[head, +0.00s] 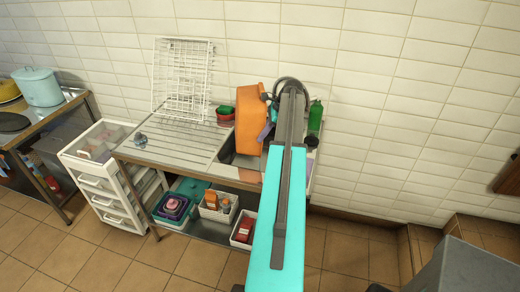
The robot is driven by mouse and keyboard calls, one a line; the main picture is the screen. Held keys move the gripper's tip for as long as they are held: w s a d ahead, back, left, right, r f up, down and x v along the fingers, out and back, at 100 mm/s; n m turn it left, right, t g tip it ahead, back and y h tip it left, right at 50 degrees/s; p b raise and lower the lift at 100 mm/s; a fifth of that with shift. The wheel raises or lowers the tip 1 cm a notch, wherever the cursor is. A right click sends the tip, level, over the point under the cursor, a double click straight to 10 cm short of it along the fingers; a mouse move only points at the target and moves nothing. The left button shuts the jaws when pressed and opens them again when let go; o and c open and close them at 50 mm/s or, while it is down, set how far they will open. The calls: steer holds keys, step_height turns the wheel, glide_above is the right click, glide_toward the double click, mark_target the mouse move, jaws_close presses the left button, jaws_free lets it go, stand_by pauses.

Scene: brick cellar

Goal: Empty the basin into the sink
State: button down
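The orange basin (248,125) is tipped up on its side over the sink (228,156), with its opening turned to the right. Something purple and blue (266,131) shows at its open side; I cannot tell whether it is inside or below. My gripper (268,97) is at the basin's upper right rim and appears shut on it, though the fingers are small and dark here. My arm hides the right part of the sink and much of what lies under the basin's mouth.
A white wire rack (182,78) stands on the drainboard (175,138), with a glass-like item (140,140) at its left. A red and green container (225,113) sits behind the sink. A green bottle (315,117) stands at right.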

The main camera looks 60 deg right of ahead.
mark_target(253, 136)
steer(key=shift+w+a+r+g+h, duration=0.15)
steer(key=shift+w+a+g+h, duration=0.25)
steer(key=shift+w+a+g, duration=0.3)
steer(key=shift+w+a+f+g+h, duration=0.2)
steer(key=shift+w+a+g+h, duration=0.3)
steer(key=shift+w+h, duration=0.1)
steer(key=shift+w, duration=0.1)
